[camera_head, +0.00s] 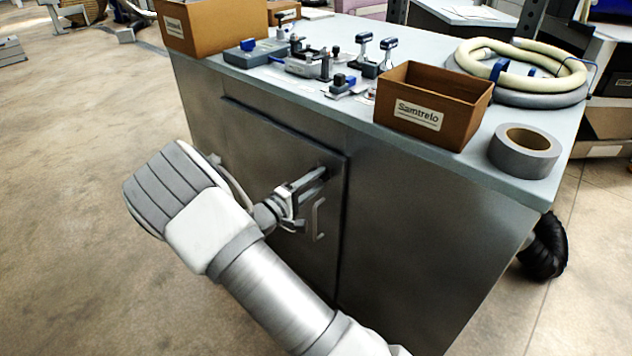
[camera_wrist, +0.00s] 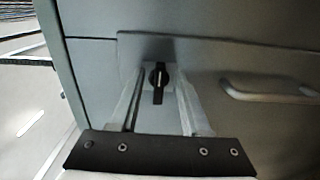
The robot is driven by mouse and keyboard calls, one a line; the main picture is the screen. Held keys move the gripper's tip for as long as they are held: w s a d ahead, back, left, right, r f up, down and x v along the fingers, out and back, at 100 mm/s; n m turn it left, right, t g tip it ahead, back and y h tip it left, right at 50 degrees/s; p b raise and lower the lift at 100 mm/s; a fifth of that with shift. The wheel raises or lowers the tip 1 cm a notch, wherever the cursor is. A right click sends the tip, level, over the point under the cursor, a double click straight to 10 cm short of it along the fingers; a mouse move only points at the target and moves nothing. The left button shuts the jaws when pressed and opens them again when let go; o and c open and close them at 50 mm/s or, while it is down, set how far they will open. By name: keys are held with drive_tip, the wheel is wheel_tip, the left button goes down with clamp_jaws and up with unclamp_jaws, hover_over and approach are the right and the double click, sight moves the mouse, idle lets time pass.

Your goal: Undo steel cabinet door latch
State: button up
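The steel cabinet (camera_head: 410,220) has a door (camera_head: 260,130) in its front face. In the wrist view, the door latch (camera_wrist: 158,80) is a small black knob with its lever pointing down. A bar handle (camera_wrist: 270,91) is to its right; the handle also shows in the head view (camera_head: 318,220). My gripper (camera_head: 312,180) reaches toward the upper right part of the door. In the wrist view my gripper (camera_wrist: 162,78) is open, with one finger on each side of the latch and gaps visible. Whether the fingertips touch the door is unclear. The latch is hidden in the head view.
The cabinet top carries a brown box (camera_head: 430,100), a tape roll (camera_head: 524,150), a coiled hose (camera_head: 520,70) and several small tools (camera_head: 320,65). Another brown box (camera_head: 205,28) stands at its far left corner. Open floor (camera_head: 70,200) lies to the left.

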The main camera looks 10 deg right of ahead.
drive_tip(key=shift+a, duration=0.1)
drive_tip(key=p+v, duration=0.3)
drive_tip(key=v, duration=1.4)
drive_tip(key=shift+s, duration=0.1)
drive_tip(key=s+d+r+m+g+y, duration=0.55)
drive_tip(key=s+d+r+g, duration=0.45)
drive_tip(key=d, duration=0.3)
drive_tip(key=s+d+r+m+t+y, duration=0.2)
drive_tip(key=s+r+t+y, duration=0.3)
drive_tip(key=s+r+y, duration=0.6)
wheel_tip(320, 180, up, 21)
drive_tip(key=s+h+p, duration=0.2)
drive_tip(key=p, duration=1.8)
drive_tip(key=shift+s+a, duration=0.25)
drive_tip(key=shift+a, duration=0.05)
